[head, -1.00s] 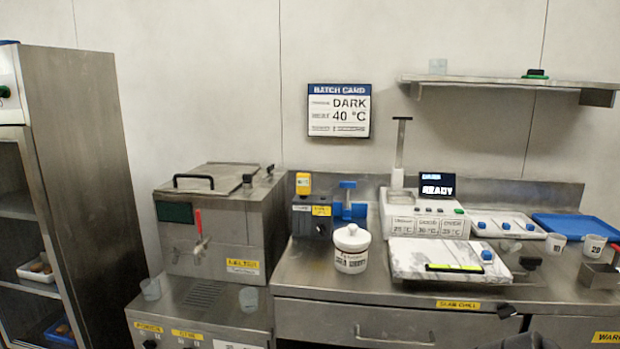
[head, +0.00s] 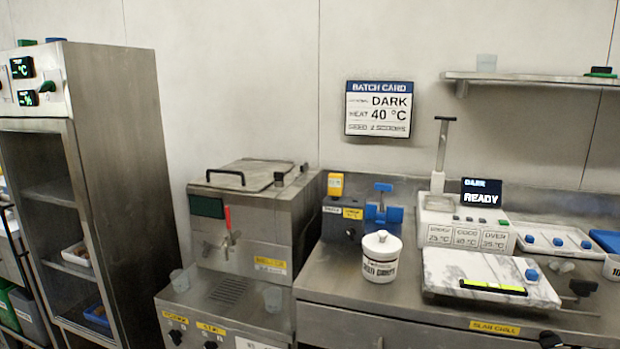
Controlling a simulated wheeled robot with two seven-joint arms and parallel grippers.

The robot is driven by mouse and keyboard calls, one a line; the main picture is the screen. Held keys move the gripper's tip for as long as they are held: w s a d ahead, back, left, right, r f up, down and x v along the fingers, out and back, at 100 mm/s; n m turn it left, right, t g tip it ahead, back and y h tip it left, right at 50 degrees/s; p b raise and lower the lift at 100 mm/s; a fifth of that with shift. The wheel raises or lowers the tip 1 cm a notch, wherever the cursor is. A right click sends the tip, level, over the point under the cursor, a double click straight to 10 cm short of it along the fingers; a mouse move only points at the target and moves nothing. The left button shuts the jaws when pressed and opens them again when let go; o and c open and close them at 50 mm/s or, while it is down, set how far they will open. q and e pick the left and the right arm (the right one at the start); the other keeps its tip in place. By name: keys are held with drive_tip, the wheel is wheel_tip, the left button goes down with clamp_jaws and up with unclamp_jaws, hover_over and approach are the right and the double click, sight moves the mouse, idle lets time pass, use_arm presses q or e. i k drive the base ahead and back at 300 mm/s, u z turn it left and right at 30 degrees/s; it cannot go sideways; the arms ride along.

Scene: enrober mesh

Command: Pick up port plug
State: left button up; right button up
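I cannot make out a port plug for certain. A small dark box (head: 341,222) with a round black knob on its front stands on the bench, with a yellow block (head: 335,184) on top. A blue clamp-like fixture (head: 384,208) stands just right of it. Neither of my grippers shows in the head view, so whether they are open or shut is hidden.
A steel melter (head: 245,215) with a red-handled tap stands left of the bench. A white lidded jar (head: 381,257), a marble slab (head: 480,272) and a white unit reading READY (head: 465,225) are on the bench. A tall steel cabinet (head: 125,180) stands left.

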sight(278, 176)
drive_tip(key=k, duration=0.45)
drive_tip(key=u, duration=0.95)
drive_tip(key=i, duration=1.2)
drive_tip(key=z, duration=0.3)
